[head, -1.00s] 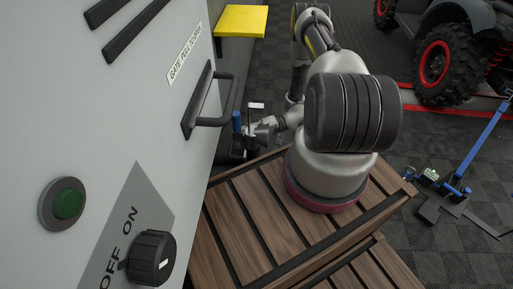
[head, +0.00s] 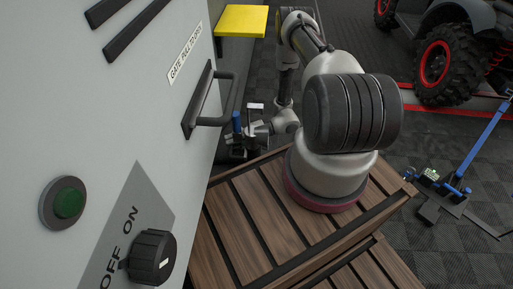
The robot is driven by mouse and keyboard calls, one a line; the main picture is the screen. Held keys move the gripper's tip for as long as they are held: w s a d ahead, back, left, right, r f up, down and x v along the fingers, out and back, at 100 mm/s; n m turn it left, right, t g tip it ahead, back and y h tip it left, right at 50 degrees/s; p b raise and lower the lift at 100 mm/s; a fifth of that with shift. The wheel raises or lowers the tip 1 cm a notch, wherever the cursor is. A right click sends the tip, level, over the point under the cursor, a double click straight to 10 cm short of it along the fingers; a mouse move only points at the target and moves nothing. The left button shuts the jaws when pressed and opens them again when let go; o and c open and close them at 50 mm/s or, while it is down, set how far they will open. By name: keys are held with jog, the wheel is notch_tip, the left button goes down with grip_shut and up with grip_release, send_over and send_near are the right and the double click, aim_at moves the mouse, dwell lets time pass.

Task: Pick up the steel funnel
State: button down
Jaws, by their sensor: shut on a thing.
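My gripper (head: 240,138) is small and dark in the head view, low beyond the near edge of the grey cabinet, with a blue part standing up at it. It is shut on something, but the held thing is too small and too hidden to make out. I cannot clearly pick out the steel funnel anywhere in this view. The cabinet and its handle lie close to the left of the gripper in the picture.
A grey cabinet (head: 100,150) with a bar handle (head: 222,100), a green button (head: 68,203) and a black knob (head: 152,257) fills the left. A yellow slab (head: 240,21) juts out behind. A red-wheeled vehicle (head: 450,50) and a blue-handled jack (head: 455,190) stand right.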

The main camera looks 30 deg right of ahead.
jog(key=shift+r, duration=0.15)
notch_tip(320, 180, up, 10)
jog(key=shift+f, duration=0.15)
jog(key=w+d+r+m+t+h, duration=0.3)
jog(key=w+r+m+t+h, duration=0.1)
jog(key=r, duration=0.5)
jog(key=w+d+r+m+t+h, duration=0.2)
jog(key=w+r+m+t+h, duration=0.1)
jog(key=w+r+m+t, duration=0.3)
notch_tip(320, 180, up, 4)
jog(key=shift+w+d+f+t+h, duration=0.15)
jog(key=shift+w+d+t+h, duration=0.2)
jog(key=shift+w, duration=0.65)
